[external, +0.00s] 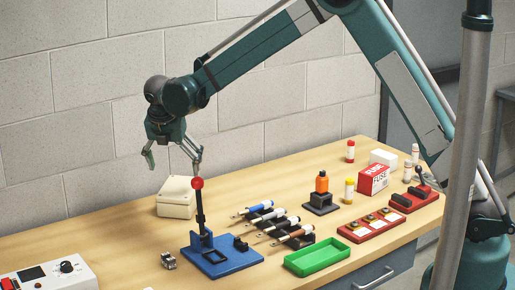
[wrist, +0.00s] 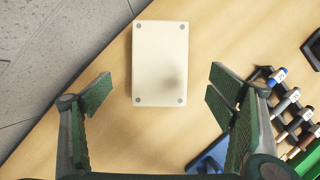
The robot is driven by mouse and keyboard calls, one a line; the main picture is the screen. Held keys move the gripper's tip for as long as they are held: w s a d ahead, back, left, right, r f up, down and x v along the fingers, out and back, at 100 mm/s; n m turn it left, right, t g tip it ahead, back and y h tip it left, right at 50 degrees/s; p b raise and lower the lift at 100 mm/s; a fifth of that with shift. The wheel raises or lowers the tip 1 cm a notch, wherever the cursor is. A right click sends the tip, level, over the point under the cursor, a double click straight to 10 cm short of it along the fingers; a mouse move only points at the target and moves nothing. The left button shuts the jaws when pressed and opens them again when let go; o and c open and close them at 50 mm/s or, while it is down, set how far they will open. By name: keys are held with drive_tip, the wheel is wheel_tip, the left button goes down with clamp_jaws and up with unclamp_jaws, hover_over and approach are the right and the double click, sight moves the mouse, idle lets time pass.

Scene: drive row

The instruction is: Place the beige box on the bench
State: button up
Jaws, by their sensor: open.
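The beige box (external: 176,198) sits on the wooden bench (external: 120,240) near the wall, left of the blue stand. In the wrist view the box (wrist: 160,62) lies flat on the bench, seen from above, with a grey dot at each corner. My gripper (external: 174,164) is open and empty above the box. In the wrist view its two fingers (wrist: 160,95) are spread wide on either side of the lower part of the box, apart from it.
A blue stand (external: 228,262) with an upright red-knobbed lever is close by. Several screwdrivers (external: 270,222) in black holders, a green tray (external: 317,257) and a red fuse box (external: 374,179) stand to the right. A control panel (external: 48,275) is at front left.

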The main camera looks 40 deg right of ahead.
drive_tip(key=shift+v, duration=1.2)
drive_tip(key=s+d+r+m+t+y, duration=0.1)
drive_tip(key=s+d+r+m+y, duration=0.1)
drive_tip(key=s+d+r+m, duration=1.45)
drive_tip(key=s+d+m+t, duration=0.1)
drive_tip(key=s+d+m, duration=0.2)
drive_tip(key=s, duration=0.8)
drive_tip(key=s+d+m+t, duration=0.1)
drive_tip(key=s+d+m, duration=0.3)
drive_tip(key=s, duration=0.8)
drive_tip(key=s+d+m+t+y, duration=0.1)
drive_tip(key=s+d+m, duration=0.2)
drive_tip(key=s, duration=0.8)
drive_tip(key=shift+s+d, duration=0.2)
drive_tip(key=shift+d, duration=0.45)
